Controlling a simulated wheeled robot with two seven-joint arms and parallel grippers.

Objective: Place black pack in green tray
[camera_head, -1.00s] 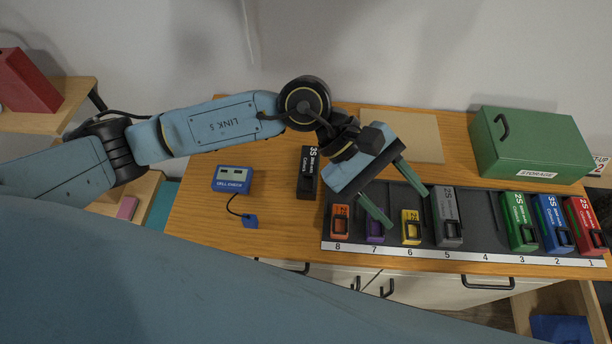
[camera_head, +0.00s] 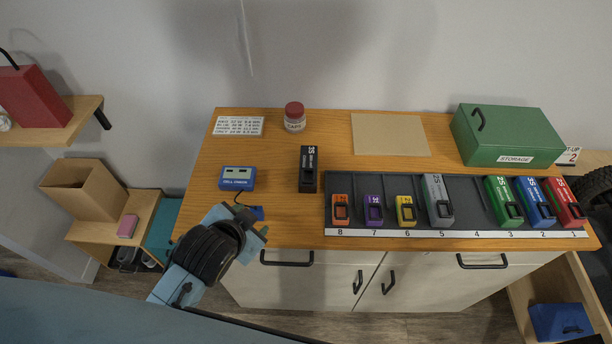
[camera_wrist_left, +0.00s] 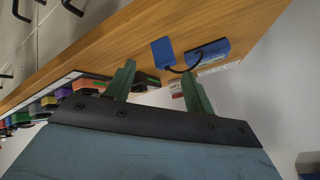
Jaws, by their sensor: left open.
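A green box marked STORAGE (camera_head: 508,136) stands closed at the back right; I see no clear open green tray. My left gripper (camera_head: 254,228) is at the front left edge of the worktop, below and left of the black pack and apart from it. Its far parts are partly hidden by the wrist. In the left wrist view its green fingers (camera_wrist_left: 160,88) are spread with nothing held. My right gripper is not in view.
A dark numbered rack (camera_head: 463,200) holds several coloured packs; slot 4 looks empty. A blue tester (camera_head: 237,178) with a cable lies near my left gripper. A red-lidded jar (camera_head: 294,117), a label card (camera_head: 238,126) and a tan mat (camera_head: 390,135) lie behind.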

